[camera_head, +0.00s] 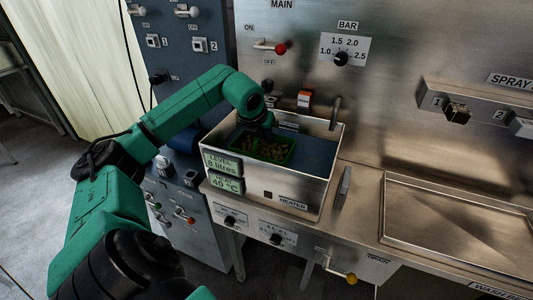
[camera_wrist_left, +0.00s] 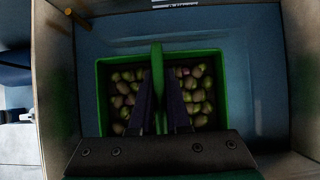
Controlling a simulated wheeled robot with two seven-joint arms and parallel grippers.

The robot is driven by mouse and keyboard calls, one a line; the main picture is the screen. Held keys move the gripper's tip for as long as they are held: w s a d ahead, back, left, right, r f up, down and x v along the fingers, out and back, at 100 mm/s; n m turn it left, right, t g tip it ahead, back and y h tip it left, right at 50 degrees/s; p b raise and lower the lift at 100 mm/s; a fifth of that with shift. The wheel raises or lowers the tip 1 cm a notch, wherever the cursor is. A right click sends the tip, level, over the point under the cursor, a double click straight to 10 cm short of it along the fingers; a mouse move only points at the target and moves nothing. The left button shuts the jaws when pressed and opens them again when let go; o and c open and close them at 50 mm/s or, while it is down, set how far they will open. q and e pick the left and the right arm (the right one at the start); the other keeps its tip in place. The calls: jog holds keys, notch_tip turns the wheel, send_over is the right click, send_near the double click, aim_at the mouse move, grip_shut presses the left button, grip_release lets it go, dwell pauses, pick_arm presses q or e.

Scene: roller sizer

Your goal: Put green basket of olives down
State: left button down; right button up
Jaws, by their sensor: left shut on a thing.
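The green basket of olives (camera_head: 279,151) is inside the metal heater tank, towards its left side. In the left wrist view the basket (camera_wrist_left: 104,72) is full of green and purplish olives (camera_wrist_left: 198,92), and a green handle (camera_wrist_left: 157,60) stands across its middle. My left gripper (camera_head: 267,124) reaches down into the tank. In the left wrist view its two dark fingers (camera_wrist_left: 160,112) are shut on the handle, one on each side. The tank's blue inside (camera_wrist_left: 235,45) surrounds the basket. I cannot tell whether the basket touches the tank floor. My right gripper is not in view.
The heater tank's rim (camera_head: 334,150) stands up around the basket. A metal block (camera_head: 343,187) stands to its right. A shallow metal tray (camera_head: 455,225) lies farther right. A control panel with a red-knobbed lever (camera_head: 280,48) is behind, and knobs (camera_head: 277,239) line the front.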

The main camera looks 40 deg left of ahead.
aim_at(265, 148)
pick_arm(q)
notch_tip(265, 148, down, 3)
jog(key=shift+w+r, duration=0.15)
jog(key=shift+s+d+f+p, duration=0.15)
jog(key=shift+f+p, duration=0.1)
jog(key=shift+f, duration=0.35)
jog(key=shift+s+a+f+p, duration=0.1)
jog(key=shift+f+p, duration=0.15)
jog(key=shift+f, duration=0.55)
jog(key=c, duration=0.9)
grip_release()
jog(key=shift+f, duration=0.1)
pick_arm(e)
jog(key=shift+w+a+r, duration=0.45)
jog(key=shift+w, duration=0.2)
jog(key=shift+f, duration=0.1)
